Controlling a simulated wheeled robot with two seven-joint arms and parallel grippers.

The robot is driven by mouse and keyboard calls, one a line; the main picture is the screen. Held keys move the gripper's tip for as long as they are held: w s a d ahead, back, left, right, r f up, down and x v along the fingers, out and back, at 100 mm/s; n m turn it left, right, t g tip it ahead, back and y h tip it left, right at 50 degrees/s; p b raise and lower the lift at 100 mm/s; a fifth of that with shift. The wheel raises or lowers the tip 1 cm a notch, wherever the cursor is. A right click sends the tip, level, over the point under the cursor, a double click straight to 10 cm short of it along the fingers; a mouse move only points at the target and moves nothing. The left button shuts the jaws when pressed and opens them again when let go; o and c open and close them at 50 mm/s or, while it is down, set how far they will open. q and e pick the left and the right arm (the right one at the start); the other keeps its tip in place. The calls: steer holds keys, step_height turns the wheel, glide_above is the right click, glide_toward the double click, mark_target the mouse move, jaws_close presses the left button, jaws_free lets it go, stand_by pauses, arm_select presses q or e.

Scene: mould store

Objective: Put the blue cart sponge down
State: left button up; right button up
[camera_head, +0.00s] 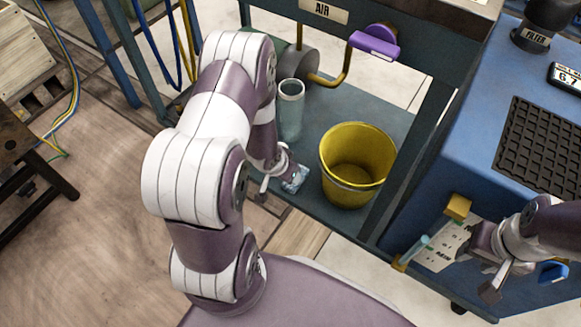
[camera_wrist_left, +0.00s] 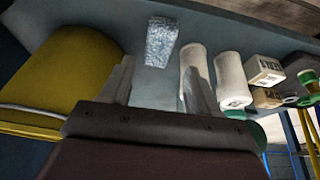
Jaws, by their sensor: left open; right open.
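The blue cart sponge (camera_head: 296,179) is a small speckled light-blue block on the cart's lower shelf (camera_head: 313,207), left of the yellow bucket, in the head view. In the left wrist view the sponge (camera_wrist_left: 161,42) lies on the shelf beyond my fingertips, with a gap between it and the fingers. My left gripper (camera_wrist_left: 158,82) is open and empty; in the head view it is partly hidden by my arm beside the sponge. My right gripper (camera_head: 489,272) is open and empty in front of the blue machine at the right.
The wrist view shows white rolls (camera_wrist_left: 231,80) and small boxes (camera_wrist_left: 264,72) on the shelf. Cart posts and the blue machine (camera_head: 470,150) bound the right side.

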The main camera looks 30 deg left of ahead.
arm_select(q)
step_height(320, 180, up, 12)
steer(key=s+d+g+y+p, duration=0.1)
steer(key=d, duration=0.1)
steer(key=s+d+r+g, duration=0.2)
steer(key=s+d+r, duration=0.4)
steer(key=r, duration=0.3)
steer(key=shift+s+r+n+h, duration=0.15)
steer(key=shift+s+n+h, duration=0.15)
steer(key=shift+s, duration=0.6)
arm_select(e)
step_height(320, 180, up, 2)
steer(key=shift+r, duration=0.1)
arm_select(q)
steer(key=shift+d, duration=0.1)
